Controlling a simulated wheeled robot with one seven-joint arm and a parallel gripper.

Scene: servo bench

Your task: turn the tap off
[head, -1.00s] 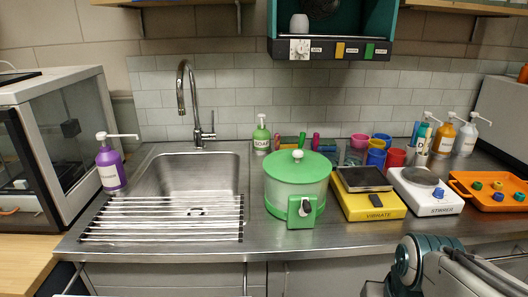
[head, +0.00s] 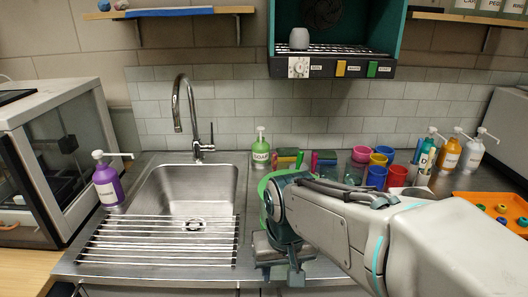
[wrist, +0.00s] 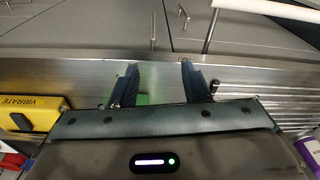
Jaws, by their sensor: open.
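The chrome tap (head: 180,98) stands behind the sink, with a tall curved neck and its spout over the basin. Its lever (head: 211,134) sticks up on the right side of the body. No water stream is visible below the spout. My gripper (head: 283,270) is low at the counter's front edge, in front of the green pot (head: 263,187) and well to the right of and nearer than the tap. In the wrist view my gripper (wrist: 160,78) has its fingers apart with nothing held; a bit of green shows between them. The tap is not in the wrist view.
The sink basin (head: 195,185) has a drying rack (head: 150,242) across its front. A purple bottle (head: 107,184) stands left and a green soap bottle (head: 260,152) right of the tap. Coloured cups (head: 376,177) stand behind my arm.

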